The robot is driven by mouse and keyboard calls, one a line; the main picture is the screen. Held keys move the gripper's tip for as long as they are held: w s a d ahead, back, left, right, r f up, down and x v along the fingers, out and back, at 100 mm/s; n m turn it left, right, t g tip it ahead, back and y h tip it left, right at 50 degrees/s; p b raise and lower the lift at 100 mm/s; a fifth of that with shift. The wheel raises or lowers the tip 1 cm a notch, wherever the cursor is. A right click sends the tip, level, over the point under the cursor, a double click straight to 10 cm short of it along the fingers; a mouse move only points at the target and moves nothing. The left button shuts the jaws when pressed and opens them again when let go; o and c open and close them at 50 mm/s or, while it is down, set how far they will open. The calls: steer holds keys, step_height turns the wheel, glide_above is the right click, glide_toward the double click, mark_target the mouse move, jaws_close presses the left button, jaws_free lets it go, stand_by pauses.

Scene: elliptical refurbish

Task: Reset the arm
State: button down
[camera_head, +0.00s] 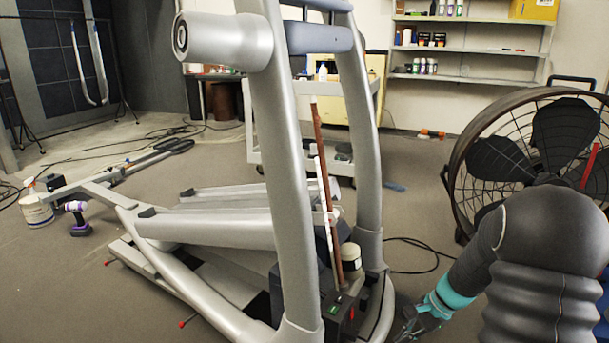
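My arm enters at the lower right, with a dark ribbed sleeve and a teal band near its end. My gripper (408,330) points down and left at the bottom edge, beside the base of the elliptical machine (292,190). Its fingers are small, dark and partly cut off by the frame, so I cannot tell whether they are open or shut. I see no object clearly held in it. The grey elliptical stands in the middle, its frame very close to me.
A large black drum fan (530,140) stands at the right, behind my arm. A wheeled cart (255,140) and wall shelves (470,50) are at the back. Cables cross the floor.

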steer(key=s+a+r+n+t+h, duration=0.1)
steer(key=s+a+r+n+h, duration=0.1)
steer(key=s+r, duration=0.5)
steer(key=s+a+r+n+t+h, duration=0.2)
steer(key=s+a+r+n, duration=0.1)
steer(key=s+r+n, duration=0.3)
steer(key=s+a+r+n+t+h, duration=0.1)
steer(key=s+a+r+n+t, duration=0.1)
steer(key=s+r+n, duration=0.3)
steer(key=s+a+r, duration=0.1)
steer(key=s+r, duration=0.3)
steer(key=r, duration=0.1)
steer(key=shift+a+h+p, duration=0.3)
steer(key=shift+a+h, duration=0.05)
steer(key=shift+h, duration=0.05)
steer(key=shift+r, duration=0.1)
